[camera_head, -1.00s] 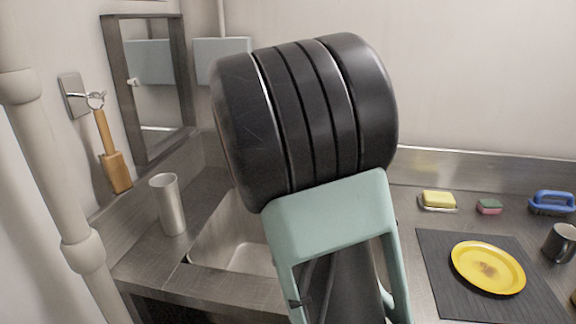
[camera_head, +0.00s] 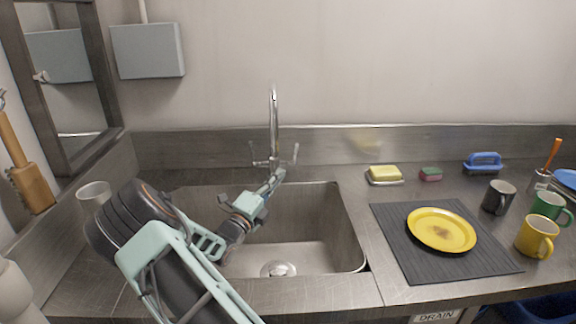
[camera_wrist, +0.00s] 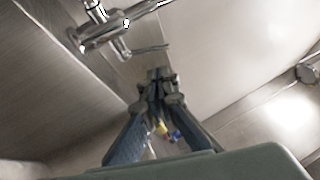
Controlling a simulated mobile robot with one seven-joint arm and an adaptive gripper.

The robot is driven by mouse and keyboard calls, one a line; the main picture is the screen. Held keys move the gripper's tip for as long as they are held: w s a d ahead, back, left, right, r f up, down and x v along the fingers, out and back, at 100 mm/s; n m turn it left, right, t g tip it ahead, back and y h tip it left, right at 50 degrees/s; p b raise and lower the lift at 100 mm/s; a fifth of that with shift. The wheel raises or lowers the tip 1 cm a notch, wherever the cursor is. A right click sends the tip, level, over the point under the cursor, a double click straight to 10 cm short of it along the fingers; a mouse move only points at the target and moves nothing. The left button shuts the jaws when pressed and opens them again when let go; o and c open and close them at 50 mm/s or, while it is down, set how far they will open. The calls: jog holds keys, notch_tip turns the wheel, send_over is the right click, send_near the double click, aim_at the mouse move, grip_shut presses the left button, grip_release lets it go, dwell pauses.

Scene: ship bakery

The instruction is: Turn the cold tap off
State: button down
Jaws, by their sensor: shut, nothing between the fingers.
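A chrome mixer tap (camera_head: 274,125) with a tall curved spout stands behind the sink. It has a lever on the left (camera_head: 256,160) and one on the right (camera_head: 294,155); I cannot tell which is the cold one by any mark. My gripper (camera_head: 277,176) is shut and empty, over the back of the sink just in front of and below the right lever. In the wrist view the shut fingertips (camera_wrist: 161,74) point toward a thin lever of the tap (camera_wrist: 148,50), with a small apparent gap. Contact cannot be told. I make out no water stream.
The steel sink (camera_head: 345,225) lies under my arm. To its right are a yellow sponge (camera_head: 384,173), a dark mat (camera_head: 395,235) with a yellow plate (camera_head: 441,230), and several mugs. A metal cup (camera_head: 94,195) stands at left. A backsplash (camera_head: 330,145) runs behind.

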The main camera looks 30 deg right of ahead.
aim_at(296, 148)
jog(key=x, duration=0.9)
jog(key=shift+d, duration=0.25)
jog(key=shift+w+r, duration=0.1)
jog(key=y+p, duration=0.1)
jog(key=p, duration=0.2)
jog(key=w+r+n+y+p, duration=0.1)
jog(key=p, duration=0.2)
jog(key=shift+d+r+n+g+p, duration=0.2)
jog(key=shift+d+n+g+p, duration=0.1)
jog(key=shift+p, duration=0.1)
jog(key=shift+w+d, duration=0.1)
jog(key=shift+w, duration=0.25)
